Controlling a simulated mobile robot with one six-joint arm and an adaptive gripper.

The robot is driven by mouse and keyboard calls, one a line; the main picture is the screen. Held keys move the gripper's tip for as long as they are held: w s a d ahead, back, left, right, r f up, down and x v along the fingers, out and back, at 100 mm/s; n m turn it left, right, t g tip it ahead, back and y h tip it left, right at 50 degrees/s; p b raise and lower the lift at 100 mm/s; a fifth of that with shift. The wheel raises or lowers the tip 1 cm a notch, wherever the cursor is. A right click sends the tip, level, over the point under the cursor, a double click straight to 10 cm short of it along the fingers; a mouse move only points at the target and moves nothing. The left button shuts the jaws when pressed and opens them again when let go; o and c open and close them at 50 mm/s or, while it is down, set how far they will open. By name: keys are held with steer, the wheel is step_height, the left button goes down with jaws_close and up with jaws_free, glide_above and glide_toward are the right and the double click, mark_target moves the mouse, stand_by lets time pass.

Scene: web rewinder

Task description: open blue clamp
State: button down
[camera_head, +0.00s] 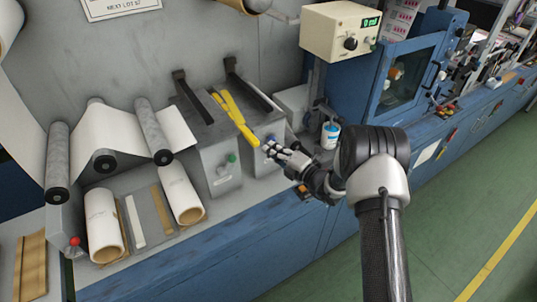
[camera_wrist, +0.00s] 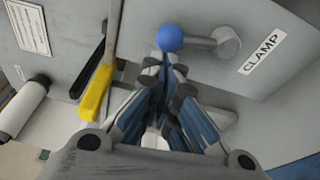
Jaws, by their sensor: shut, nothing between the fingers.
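The blue clamp shows as a round blue knob (camera_wrist: 170,38) on a short grey arm from a round grey pivot (camera_wrist: 226,43), beside a CLAMP label (camera_wrist: 264,51) in the wrist view. In the head view the blue knob (camera_head: 271,140) is small, on the front of a grey box. My gripper (camera_wrist: 165,66) is shut and empty. Its fingertips appear just below the knob in the wrist view; I cannot tell whether they touch it. In the head view my gripper (camera_head: 271,150) reaches in from the right to the knob.
A yellow bar (camera_head: 234,116) slants just left of the knob and is close to my fingers. A green knob (camera_head: 231,158) is on the box to the left. A white-and-blue can (camera_head: 330,136) stands behind my wrist. Cardboard rolls (camera_head: 102,222) lie at the lower left.

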mark_target(273, 138)
steer(key=d+m, duration=0.1)
steer(key=m, duration=0.1)
steer(key=w+d+m, duration=0.1)
steer(key=w+r+m+t+b, duration=0.1)
steer(key=m, duration=0.1)
steer(key=shift+d+m+y, duration=0.3)
steer(key=shift+d, duration=0.1)
steer(key=shift+w+d+b, duration=0.25)
steer(key=shift+w+d, duration=0.1)
steer(key=shift+d, duration=0.2)
steer(key=shift+w+d+b, duration=0.25)
steer(key=shift+w+d, duration=0.05)
steer(key=shift+d, duration=0.2)
